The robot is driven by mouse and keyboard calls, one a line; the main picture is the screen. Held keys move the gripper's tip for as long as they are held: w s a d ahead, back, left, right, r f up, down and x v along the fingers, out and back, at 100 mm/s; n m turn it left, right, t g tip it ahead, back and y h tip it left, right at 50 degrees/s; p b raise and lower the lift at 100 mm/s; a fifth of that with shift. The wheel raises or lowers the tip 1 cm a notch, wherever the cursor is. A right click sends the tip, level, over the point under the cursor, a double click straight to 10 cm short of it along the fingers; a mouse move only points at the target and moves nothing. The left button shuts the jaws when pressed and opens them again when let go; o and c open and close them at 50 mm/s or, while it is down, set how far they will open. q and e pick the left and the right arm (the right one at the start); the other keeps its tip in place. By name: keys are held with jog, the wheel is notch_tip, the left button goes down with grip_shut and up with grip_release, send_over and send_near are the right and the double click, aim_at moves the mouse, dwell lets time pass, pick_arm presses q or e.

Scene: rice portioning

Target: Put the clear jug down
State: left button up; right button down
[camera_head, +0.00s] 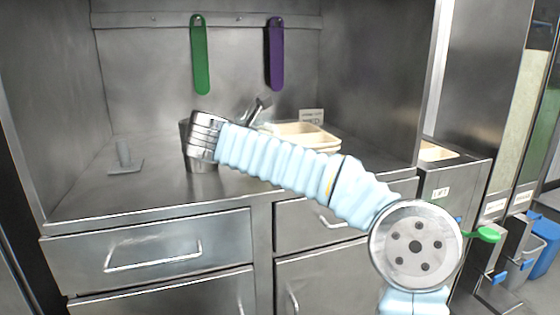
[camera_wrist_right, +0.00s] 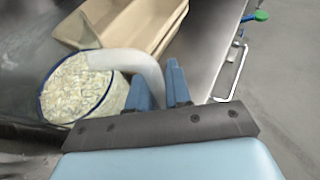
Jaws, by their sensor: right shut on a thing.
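The clear jug (camera_wrist_right: 48,100) shows in the right wrist view, its round mouth open to the camera and pale rice grains (camera_wrist_right: 85,85) inside. Its whitish curved handle (camera_wrist_right: 125,60) runs to my right gripper (camera_wrist_right: 158,74), whose blue fingers are shut on it. In the head view my right arm reaches across to the left over the steel counter (camera_head: 90,200), and its wrist hides most of the jug. I cannot tell whether the jug's base touches the counter. My left gripper is not in view.
Cream containers (camera_head: 300,132) stand on the counter just right of the jug; they also show in the wrist view (camera_wrist_right: 125,25). A small metal stand (camera_head: 125,165) is at the left. Green (camera_head: 199,55) and purple (camera_head: 275,55) handles hang behind. The counter's front left is clear.

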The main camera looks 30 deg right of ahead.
jog(key=shift+f, duration=0.7)
jog(key=shift+f, duration=0.2)
jog(key=c, duration=1.3)
grip_release()
jog(key=shift+c, duration=0.2)
jog(key=shift+r, duration=0.15)
jog(key=shift+a+r, duration=0.1)
jog(key=shift+a, duration=0.15)
jog(key=v, duration=1.1)
jog(key=shift+s+a, duration=0.2)
jog(key=shift+a, duration=0.1)
